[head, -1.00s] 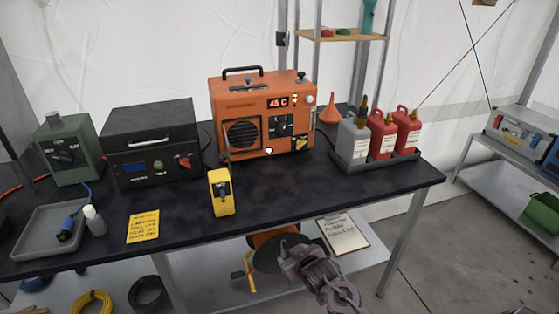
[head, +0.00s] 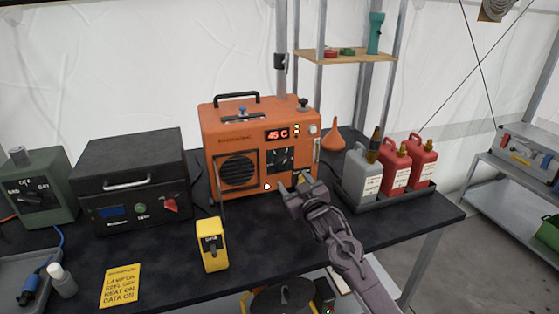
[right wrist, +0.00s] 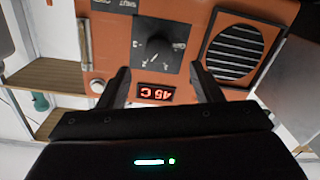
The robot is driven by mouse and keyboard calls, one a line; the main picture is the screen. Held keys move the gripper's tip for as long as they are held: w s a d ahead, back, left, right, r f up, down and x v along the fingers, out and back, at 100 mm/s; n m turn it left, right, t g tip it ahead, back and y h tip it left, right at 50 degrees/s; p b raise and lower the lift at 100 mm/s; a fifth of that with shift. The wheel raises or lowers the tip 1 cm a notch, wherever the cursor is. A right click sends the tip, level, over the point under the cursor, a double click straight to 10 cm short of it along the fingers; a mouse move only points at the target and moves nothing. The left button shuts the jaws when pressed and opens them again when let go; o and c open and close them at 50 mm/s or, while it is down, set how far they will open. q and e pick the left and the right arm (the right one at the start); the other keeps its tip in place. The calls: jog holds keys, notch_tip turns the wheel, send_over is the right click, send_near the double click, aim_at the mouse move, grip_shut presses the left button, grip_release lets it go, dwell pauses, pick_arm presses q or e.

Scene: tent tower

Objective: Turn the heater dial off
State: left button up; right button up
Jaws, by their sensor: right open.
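The orange heater (head: 225,120) stands on the dark table, its red display reading 45 C. Its dial is a dark knob with a pale pointer on a black panel (head: 278,160), right of the round grille; the dial also shows upside down in the right wrist view (right wrist: 157,48). My right gripper (head: 291,185) is open and empty in front of the heater's lower right front. In the right wrist view its fingers (right wrist: 162,80) point at the panel, with the dial beyond and between them, apart from it. My left gripper is not in view.
A yellow handheld device (head: 212,246) stands in front of the heater, beside a yellow note (head: 121,286). A black box (head: 133,175) is at left. A tray with a grey can (head: 357,174) and red cans (head: 396,170) is at right, near my right arm.

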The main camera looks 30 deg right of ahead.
aim_at(283, 165)
jog(key=x, duration=0.2)
jog(key=r+x, duration=0.1)
jog(key=x, duration=0.2)
jog(key=shift+r+p, duration=0.1)
jog(key=shift+p, duration=0.3)
jog(key=shift+f+x, duration=0.25)
jog(key=shift+x, duration=0.95)
jog(key=shift+w+d, duration=0.1)
jog(key=shift+w, duration=0.1)
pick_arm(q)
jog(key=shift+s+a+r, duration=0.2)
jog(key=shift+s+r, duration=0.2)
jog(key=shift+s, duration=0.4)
pick_arm(e)
jog(key=shift+w, duration=0.1)
jog(key=c, duration=1)
